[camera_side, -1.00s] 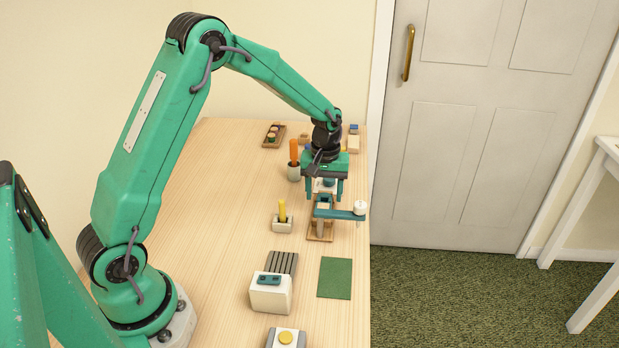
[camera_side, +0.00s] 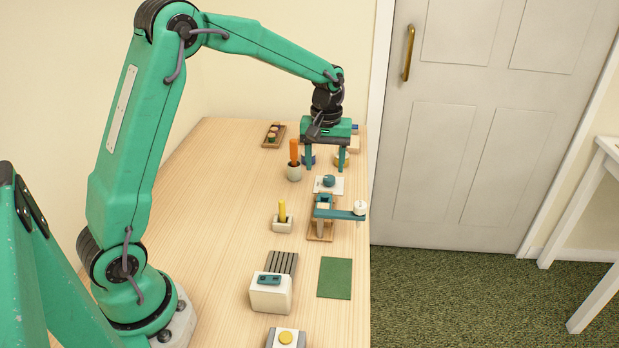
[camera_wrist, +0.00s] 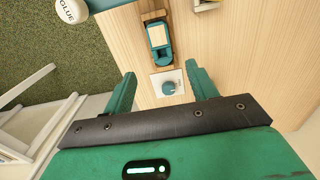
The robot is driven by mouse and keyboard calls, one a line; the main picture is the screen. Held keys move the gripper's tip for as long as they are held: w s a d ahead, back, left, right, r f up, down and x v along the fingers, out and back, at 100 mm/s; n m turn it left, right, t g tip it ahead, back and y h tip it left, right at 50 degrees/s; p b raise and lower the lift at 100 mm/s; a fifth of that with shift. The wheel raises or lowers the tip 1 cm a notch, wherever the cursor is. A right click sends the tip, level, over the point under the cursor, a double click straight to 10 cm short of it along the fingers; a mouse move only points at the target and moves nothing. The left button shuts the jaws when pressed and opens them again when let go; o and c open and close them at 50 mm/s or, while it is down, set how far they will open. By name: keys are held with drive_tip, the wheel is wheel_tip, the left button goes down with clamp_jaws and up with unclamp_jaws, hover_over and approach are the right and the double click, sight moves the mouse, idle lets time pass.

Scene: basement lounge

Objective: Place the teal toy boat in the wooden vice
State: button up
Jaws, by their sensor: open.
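A teal, boat-like piece with a pale middle (camera_wrist: 158,36) sits within the wooden-based vice (camera_wrist: 153,15). In the side view, the vice's wooden base (camera_side: 313,238) shows near the table's right side. I cannot tell how tightly the vice holds the piece. A small rounded teal object (camera_side: 329,181) rests on a white square pad (camera_side: 321,189) behind the vice; it also shows in the wrist view (camera_wrist: 169,88). My gripper (camera_side: 325,169) is open and empty, above the table behind the pad. Its fingers (camera_wrist: 162,75) frame the pad in the wrist view.
A teal arm (camera_side: 340,215) reaches right from the vice, with a white glue bottle (camera_side: 360,207) at its end. A holder with an orange handle (camera_side: 294,152) stands left of my gripper. A yellow-handled tool (camera_side: 282,210) and a green mat (camera_side: 335,277) lie nearer the front.

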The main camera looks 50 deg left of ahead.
idle(0.3)
drive_tip(key=s+d+r+m+t, duration=0.3)
drive_tip(key=s+d+r+m, duration=0.1)
drive_tip(key=s+r, duration=0.75)
drive_tip(key=s+d+m+t, duration=0.1)
drive_tip(key=s+m, duration=0.4)
drive_tip(key=s, duration=0.8)
drive_tip(key=shift+s+d+f+t, duration=0.2)
drive_tip(key=shift+s+d+t, duration=0.15)
drive_tip(key=shift+t, duration=0.45)
drive_tip(key=shift+w, duration=0.1)
drive_tip(key=shift+c, duration=0.4)
